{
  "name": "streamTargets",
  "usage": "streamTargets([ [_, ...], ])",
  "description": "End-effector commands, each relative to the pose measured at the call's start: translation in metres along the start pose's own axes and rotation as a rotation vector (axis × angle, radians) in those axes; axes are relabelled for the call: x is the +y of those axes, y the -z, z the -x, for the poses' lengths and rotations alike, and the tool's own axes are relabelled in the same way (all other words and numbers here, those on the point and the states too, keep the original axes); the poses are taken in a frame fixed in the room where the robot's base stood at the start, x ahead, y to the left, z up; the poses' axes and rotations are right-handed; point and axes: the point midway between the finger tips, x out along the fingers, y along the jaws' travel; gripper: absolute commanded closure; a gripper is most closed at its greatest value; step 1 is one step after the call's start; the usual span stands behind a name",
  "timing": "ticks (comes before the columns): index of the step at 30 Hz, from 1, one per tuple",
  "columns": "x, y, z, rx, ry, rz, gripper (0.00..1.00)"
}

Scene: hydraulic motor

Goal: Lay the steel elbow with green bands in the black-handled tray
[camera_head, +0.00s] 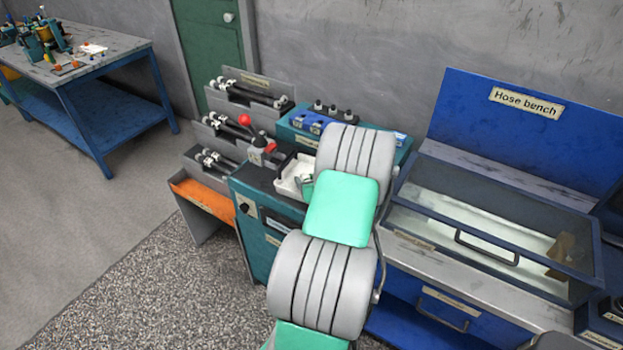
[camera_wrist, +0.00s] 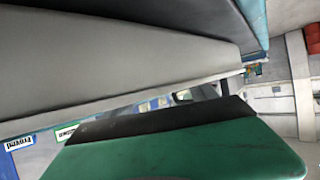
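A small white tray (camera_head: 288,184) with a dark edge sits on the teal bench in the head view, partly hidden behind my arm. I cannot tell whether its handle is black. A small grey and mint shape beside the tray is too small to make out. I cannot pick out a steel elbow with green bands in either view.
A red-knobbed lever (camera_head: 245,120) rises from the teal bench, left of the tray. Racks with dark fittings (camera_head: 250,92) stand behind. A hose bench (camera_head: 480,275) with a clear-lidded box is at right. A blue-legged table (camera_head: 110,62) stands far left. Floor at lower left is clear.

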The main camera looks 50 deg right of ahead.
Motion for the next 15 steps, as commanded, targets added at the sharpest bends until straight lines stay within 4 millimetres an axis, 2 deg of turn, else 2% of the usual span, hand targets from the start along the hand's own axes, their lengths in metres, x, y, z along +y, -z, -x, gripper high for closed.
streamTargets([
  [10,0.000,0.005,0.004,0.000,-0.001,0.000,0.32],
  [15,0.002,0.003,0.040,0.002,-0.005,-0.001,0.32],
])
